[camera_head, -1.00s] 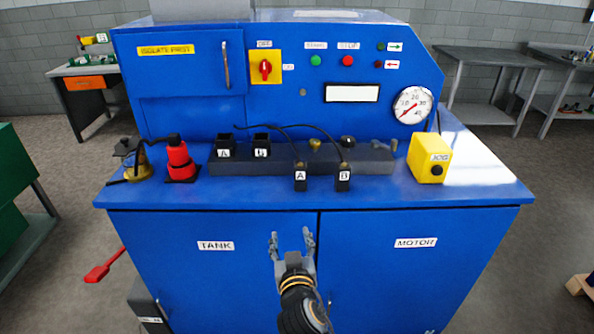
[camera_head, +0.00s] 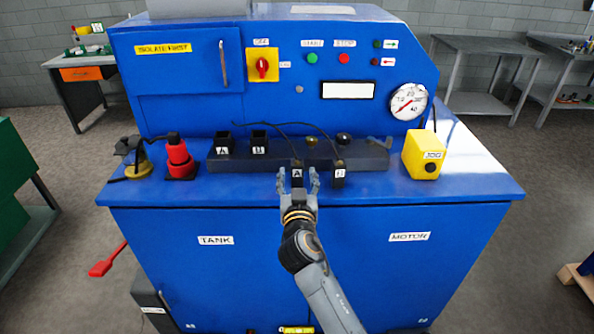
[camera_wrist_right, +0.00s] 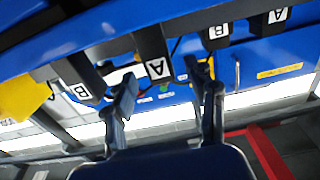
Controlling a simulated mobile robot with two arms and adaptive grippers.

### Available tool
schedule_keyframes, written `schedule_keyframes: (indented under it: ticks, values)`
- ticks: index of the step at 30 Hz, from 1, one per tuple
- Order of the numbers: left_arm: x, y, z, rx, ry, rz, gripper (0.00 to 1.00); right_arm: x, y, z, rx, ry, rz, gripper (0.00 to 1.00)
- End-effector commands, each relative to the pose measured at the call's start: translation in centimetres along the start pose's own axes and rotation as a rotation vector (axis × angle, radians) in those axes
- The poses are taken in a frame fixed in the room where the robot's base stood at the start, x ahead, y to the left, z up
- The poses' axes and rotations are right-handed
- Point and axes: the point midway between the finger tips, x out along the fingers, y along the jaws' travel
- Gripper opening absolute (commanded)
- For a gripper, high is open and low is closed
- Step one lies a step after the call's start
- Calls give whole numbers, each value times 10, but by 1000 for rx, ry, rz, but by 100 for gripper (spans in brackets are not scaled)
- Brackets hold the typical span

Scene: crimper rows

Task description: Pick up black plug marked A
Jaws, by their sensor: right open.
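The black plug marked A (camera_head: 297,173) hangs from a dark cable at the front of the grey block on the blue bench. My right gripper (camera_head: 298,182) is open, its fingertips on either side of plug A in the head view. In the right wrist view, plug A (camera_wrist_right: 153,50) shows between the open fingers (camera_wrist_right: 164,82), near their tips; I see no clear contact. The black plug marked B (camera_head: 338,174) hangs just to the right. My left gripper is not in view.
Black sockets marked A (camera_head: 223,146) and B (camera_head: 259,143) stand at the left of the grey block (camera_head: 375,158). A red-and-black fitting (camera_head: 178,158) stands further left, a yellow JOG box (camera_head: 423,153) at the right. The bench front below is clear.

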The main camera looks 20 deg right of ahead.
Motion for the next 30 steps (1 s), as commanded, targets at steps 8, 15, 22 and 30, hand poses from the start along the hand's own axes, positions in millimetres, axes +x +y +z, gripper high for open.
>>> schedule_keyframes:
  ticks: [8,15,22,30]
  values:
    - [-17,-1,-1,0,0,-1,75,35,0,-1,-3,0,1,57]
    - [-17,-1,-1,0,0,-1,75,39,0,1,-1,-1,1,57]
    - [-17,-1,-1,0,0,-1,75,39,0,1,-1,-1,1,24]
    - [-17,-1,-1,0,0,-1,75,39,0,1,-1,0,0,0]
